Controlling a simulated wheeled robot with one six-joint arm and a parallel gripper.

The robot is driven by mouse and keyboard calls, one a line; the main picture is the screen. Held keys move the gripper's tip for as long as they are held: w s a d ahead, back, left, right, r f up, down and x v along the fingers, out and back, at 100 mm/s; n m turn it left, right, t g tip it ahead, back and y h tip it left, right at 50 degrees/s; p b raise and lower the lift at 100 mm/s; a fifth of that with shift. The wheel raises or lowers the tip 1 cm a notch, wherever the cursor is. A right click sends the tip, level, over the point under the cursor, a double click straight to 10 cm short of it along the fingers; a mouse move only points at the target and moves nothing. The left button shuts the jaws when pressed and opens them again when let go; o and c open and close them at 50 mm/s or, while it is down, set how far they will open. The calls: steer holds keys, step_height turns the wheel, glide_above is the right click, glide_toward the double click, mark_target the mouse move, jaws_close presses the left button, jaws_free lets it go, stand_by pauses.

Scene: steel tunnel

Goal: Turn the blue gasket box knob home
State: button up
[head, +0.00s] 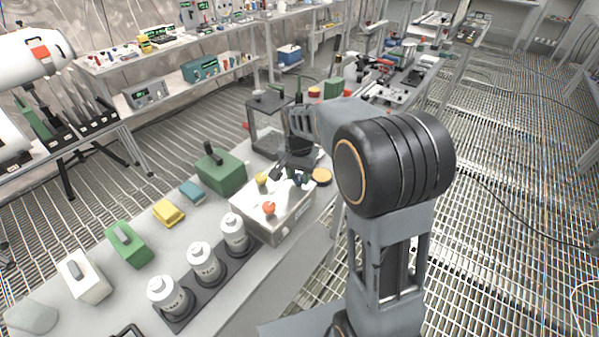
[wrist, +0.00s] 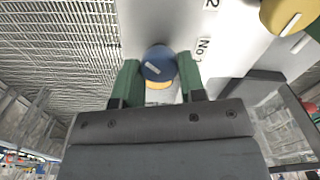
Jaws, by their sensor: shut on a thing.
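In the head view my gripper (head: 297,176) reaches down to the back right of the pale gasket box (head: 278,226). The blue knob is hard to make out there behind the dark fingers.
A yellow knob (head: 261,178) and an orange-red knob (head: 269,208) stand on the same box. White canisters (head: 201,262) stand in front on a dark tray. A green box (head: 220,174) and a dark stand (head: 268,117) are close behind. Grated floor lies to the right.

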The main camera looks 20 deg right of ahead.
mark_target(299, 176)
steer(key=shift+w+r+m, duration=0.15)
steer(key=shift+r+m, duration=0.05)
steer(key=shift+m, duration=0.5)
steer(key=o, duration=0.9)
steer(key=shift+f, duration=0.15)
step_height(299, 176, up, 14)
steer(key=shift+f+p, duration=0.1)
steer(key=shift+p, duration=0.45)
